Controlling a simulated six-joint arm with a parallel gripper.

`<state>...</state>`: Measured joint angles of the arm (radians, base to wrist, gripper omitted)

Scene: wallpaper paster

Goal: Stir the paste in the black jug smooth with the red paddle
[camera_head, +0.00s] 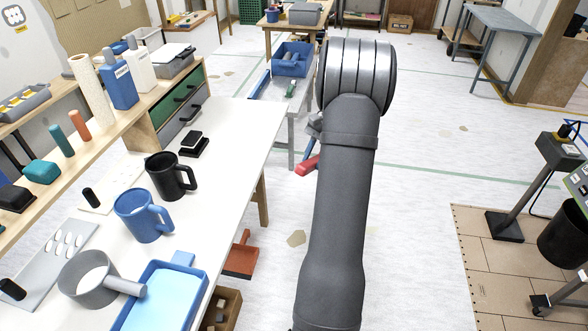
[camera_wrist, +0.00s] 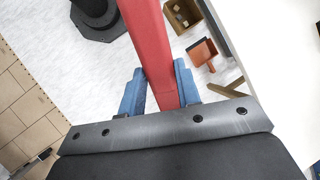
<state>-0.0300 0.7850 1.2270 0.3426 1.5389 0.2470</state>
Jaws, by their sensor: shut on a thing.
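The black jug (camera_head: 168,180) stands upright on the white table at the left in the head view, its handle to the right. Its inside is dark, and I cannot make out the paste. My gripper (camera_wrist: 160,88) has blue fingers closed on both sides of the red paddle (camera_wrist: 150,40). In the head view the red paddle (camera_head: 306,167) shows only as a short piece left of my arm, which hides the rest. The gripper is off the table's right side, over the floor and well away from the jug.
A blue jug (camera_head: 131,204) stands just in front of the black jug. A grey pan (camera_head: 72,290) and a blue tray (camera_head: 203,284) are nearer. Small black blocks (camera_head: 192,148) lie behind the jug. Below the table's right edge are an orange dustpan (camera_head: 241,260) and a box.

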